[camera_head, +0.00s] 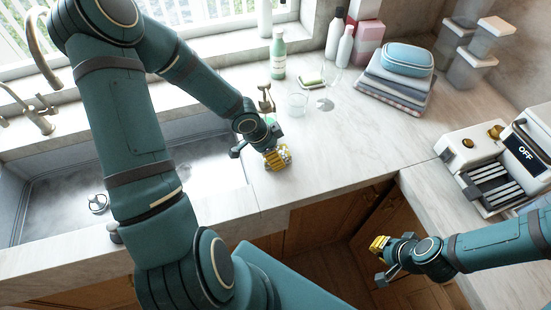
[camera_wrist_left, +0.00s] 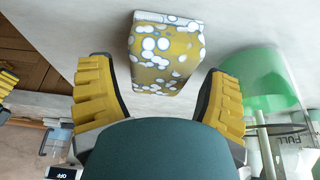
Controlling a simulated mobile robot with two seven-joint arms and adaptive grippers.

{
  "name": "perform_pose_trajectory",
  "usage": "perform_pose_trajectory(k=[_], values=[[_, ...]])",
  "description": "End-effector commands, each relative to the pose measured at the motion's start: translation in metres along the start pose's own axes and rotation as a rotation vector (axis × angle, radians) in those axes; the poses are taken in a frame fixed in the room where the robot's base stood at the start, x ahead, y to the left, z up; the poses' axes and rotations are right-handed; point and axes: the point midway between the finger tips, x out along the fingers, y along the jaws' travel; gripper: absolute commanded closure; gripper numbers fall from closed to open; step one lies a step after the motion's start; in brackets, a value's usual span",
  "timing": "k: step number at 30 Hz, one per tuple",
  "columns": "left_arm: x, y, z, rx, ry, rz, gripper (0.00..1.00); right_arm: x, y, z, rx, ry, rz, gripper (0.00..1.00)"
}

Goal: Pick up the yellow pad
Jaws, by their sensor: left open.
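The yellow pad (camera_wrist_left: 165,58), a blocky yellow piece with white spots and a pale top edge, is on the pale counter in the left wrist view. It lies just beyond and between the fingers of my left gripper (camera_wrist_left: 160,88), which is open. In the head view the pad (camera_head: 285,154) is partly hidden by the left gripper (camera_head: 262,155), at the counter right of the sink. My right gripper (camera_head: 379,261) is empty and appears open, in front of the lower cabinets.
A clear glass (camera_head: 297,104) and a green-and-white bottle (camera_head: 278,55) stand behind the pad. The sink (camera_head: 60,180) is to its left. The counter just right of the pad is clear.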

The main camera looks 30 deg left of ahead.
Motion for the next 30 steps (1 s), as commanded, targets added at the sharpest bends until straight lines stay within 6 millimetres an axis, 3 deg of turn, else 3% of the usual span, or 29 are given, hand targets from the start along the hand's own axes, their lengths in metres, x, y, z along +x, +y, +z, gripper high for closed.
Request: perform_pose_trajectory(k=[4, 13, 15, 17, 30], values=[[0.0145, 0.0001, 0.0012, 0.001, -0.001, 0.000, 0.22, 0.0114, 0.0035, 0.0008, -0.001, 0.001, 0.002, 1.00], [0.0147, -0.0001, 0.0005, -0.001, -0.001, 0.000, 0.21, 0.0110, 0.0035, 0.0007, -0.001, 0.002, 0.002, 1.00], [0.0147, 0.0000, 0.0005, -0.001, -0.001, 0.000, 0.46, 0.0111, 0.0035, 0.0007, -0.001, 0.001, 0.002, 1.00], [0.0147, 0.0000, 0.0005, -0.001, -0.001, 0.000, 0.65, 0.0111, 0.0035, 0.0007, -0.001, 0.001, 0.002, 1.00], [0.0125, -0.0001, -0.0004, 0.000, -0.001, -0.001, 0.65, 0.0095, 0.0030, 0.0007, 0.000, 0.001, 0.002, 1.00]])
